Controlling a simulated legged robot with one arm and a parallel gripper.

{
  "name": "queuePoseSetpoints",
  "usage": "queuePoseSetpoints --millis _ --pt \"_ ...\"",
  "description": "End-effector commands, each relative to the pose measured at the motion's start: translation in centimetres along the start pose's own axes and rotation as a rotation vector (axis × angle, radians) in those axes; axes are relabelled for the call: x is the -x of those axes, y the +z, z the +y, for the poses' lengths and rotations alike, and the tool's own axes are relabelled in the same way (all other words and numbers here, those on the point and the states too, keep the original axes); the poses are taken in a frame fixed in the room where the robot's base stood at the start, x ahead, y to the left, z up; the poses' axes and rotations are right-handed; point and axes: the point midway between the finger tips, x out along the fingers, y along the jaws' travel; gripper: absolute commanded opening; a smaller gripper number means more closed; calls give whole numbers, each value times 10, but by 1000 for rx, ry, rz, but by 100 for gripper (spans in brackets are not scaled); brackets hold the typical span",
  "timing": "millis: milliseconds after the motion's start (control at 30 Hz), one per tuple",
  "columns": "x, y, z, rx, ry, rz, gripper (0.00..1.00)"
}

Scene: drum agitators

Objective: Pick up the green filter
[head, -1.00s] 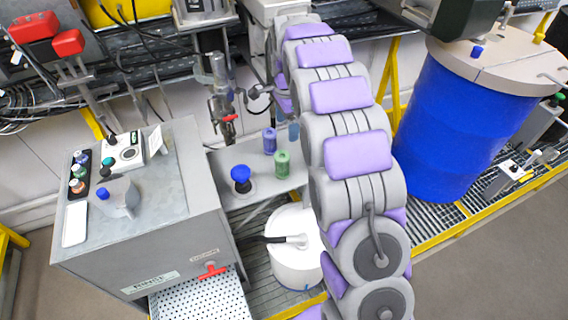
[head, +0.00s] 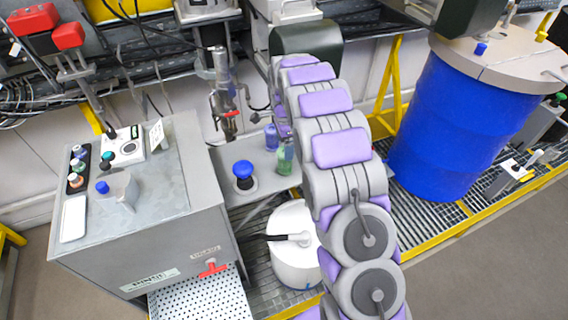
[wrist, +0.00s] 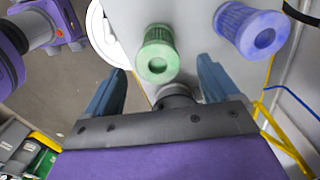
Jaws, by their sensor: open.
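The green filter (wrist: 158,55), a ribbed cylinder with a round opening in its near end, is between the fingers of my open gripper (wrist: 161,68) in the wrist view. Gaps show on both sides of it, and the fingers are not closed on it. In the head view the green filter (head: 286,160) stands on a grey shelf (head: 258,184), partly hidden by my arm. The fingers cannot be made out clearly there.
A blue filter (wrist: 251,30) stands close to the right finger in the wrist view; it also shows in the head view (head: 271,138). A blue knob (head: 243,170) rises from the shelf. A white drum (head: 293,240) sits below, and a large blue drum (head: 455,125) stands right.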

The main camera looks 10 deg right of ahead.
Motion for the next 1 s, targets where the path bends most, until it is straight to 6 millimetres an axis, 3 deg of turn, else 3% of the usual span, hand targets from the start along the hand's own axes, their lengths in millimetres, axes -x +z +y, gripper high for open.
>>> queuePoseSetpoints --millis 267,533,800,1000 --pt "-21 -2 0 -1 -3 -2 88" --pt "-58 1 2 0 0 0 88" --pt "-61 1 2 0 -4 0 88" --pt "-61 0 1 0 -4 0 69"
